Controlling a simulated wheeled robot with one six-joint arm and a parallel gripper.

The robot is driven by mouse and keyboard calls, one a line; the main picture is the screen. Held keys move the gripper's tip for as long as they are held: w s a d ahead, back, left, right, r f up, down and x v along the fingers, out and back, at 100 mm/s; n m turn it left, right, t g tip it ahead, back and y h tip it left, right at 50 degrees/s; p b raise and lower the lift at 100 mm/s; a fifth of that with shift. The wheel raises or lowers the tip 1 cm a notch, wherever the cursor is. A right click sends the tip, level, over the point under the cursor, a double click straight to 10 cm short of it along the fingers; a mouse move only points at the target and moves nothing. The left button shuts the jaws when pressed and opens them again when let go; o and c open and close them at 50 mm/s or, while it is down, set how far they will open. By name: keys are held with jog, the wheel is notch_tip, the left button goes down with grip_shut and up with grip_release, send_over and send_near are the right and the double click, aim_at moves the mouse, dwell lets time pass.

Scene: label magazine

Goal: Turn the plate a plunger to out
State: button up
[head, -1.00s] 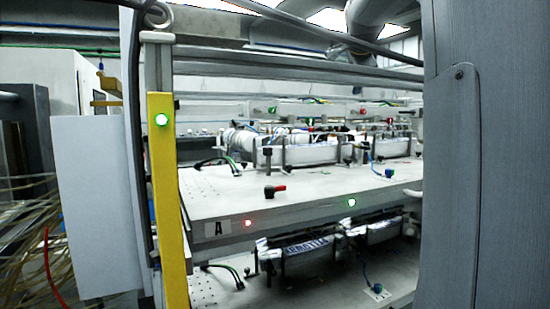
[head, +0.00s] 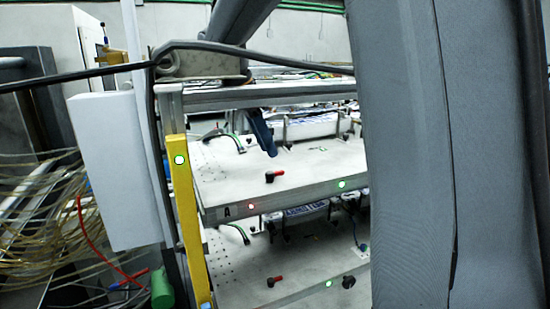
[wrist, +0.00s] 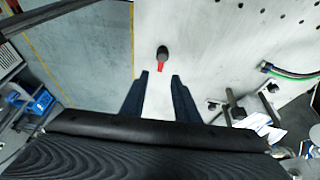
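Plate A (head: 235,187) is the upper pale plate, with an "A" label on its front edge. Its plunger (head: 274,176) is a black knob with a red lever, near the plate's front left; the lever points right in the head view. In the wrist view the plunger (wrist: 162,53) is just beyond my fingertips, its red end pointing towards my gripper. My gripper (wrist: 160,77) is open and empty, with the plunger roughly in line with the gap. In the head view a dark blue finger (head: 262,132) shows above and behind the plunger; the rest is hidden.
A lower plate (head: 240,275) has a similar red-levered plunger (head: 274,281). A yellow post (head: 188,220) stands at the left. Green-black cables (wrist: 288,74) lie right of the plunger in the wrist view. A frame bar (head: 270,96) crosses above the plate.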

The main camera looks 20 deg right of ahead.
aim_at(275, 172)
jog(key=p+x, duration=0.2)
jog(key=x, duration=0.4)
jog(key=shift+d+f, duration=0.15)
jog(key=shift+f, duration=0.25)
jog(key=shift+c, duration=0.4)
grip_shut()
